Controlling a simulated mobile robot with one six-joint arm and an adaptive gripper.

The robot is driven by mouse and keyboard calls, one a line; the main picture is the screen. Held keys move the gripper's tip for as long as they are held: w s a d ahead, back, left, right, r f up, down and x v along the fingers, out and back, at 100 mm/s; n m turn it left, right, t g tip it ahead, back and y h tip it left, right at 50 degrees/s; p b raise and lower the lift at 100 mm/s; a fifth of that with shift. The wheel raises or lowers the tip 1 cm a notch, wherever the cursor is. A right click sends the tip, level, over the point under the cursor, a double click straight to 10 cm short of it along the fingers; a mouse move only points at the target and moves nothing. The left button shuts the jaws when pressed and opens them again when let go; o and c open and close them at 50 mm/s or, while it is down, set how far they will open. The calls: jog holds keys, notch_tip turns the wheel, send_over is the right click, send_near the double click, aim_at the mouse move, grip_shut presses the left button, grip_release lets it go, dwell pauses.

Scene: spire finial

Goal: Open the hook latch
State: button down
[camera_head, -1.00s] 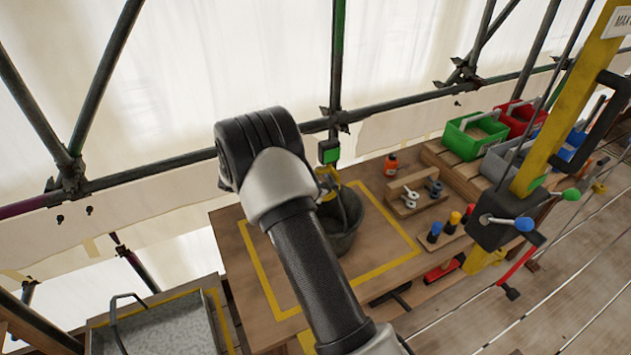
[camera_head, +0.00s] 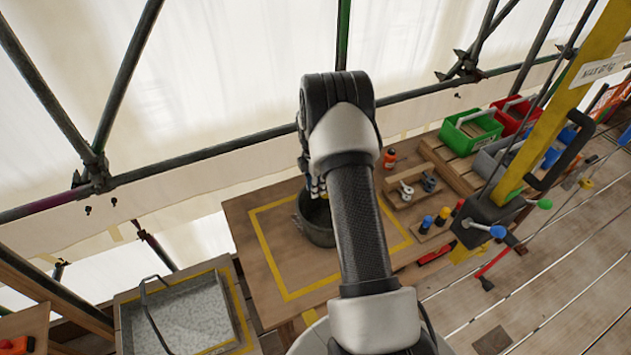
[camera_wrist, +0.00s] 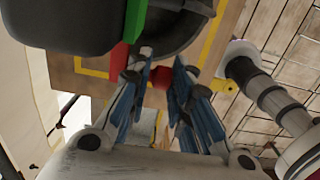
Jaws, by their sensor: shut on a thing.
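In the wrist view my gripper (camera_wrist: 163,72) has its blue-padded fingers closed around a small red piece (camera_wrist: 160,77), which looks like the hook latch. A green strip (camera_wrist: 134,20) and a large dark rounded body (camera_wrist: 65,25) sit just above the fingers. I cannot tell how far the latch is swung, as the fingers cover part of it. In the head view my arm hides most of the hook and gripper. A dark bucket (camera_head: 317,232) stands on the wooden table (camera_head: 262,262), inside a yellow-taped square, below the gripper.
A wooden holder (camera_head: 410,190) with shackles and an orange bottle (camera_head: 390,158) stand to the right of the bucket. Green (camera_head: 470,137) and red (camera_head: 512,115) bins lie farther right. A yellow post (camera_head: 560,95) with levers rises at right. A grey tray (camera_head: 190,318) is at lower left.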

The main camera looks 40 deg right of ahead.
jog(key=shift+d+r+t+y+b, duration=0.1)
jog(key=shift+r+t+y+b, duration=0.1)
jog(key=shift+y, duration=0.35)
jog(key=shift+d+r+t+y+b, duration=0.1)
jog(key=shift+y+b, duration=0.05)
jog(key=shift+y, duration=0.4)
jog(key=shift+r, duration=0.1)
jog(key=c, duration=1.7)
grip_release()
jog(key=r, duration=0.4)
jog(key=d+r, duration=0.1)
jog(key=r, duration=0.3)
jog(key=d+r, duration=0.1)
jog(key=r, duration=0.2)
jog(key=shift+s+r, duration=0.25)
jog(key=shift+r, duration=0.15)
jog(key=shift+a, duration=0.15)
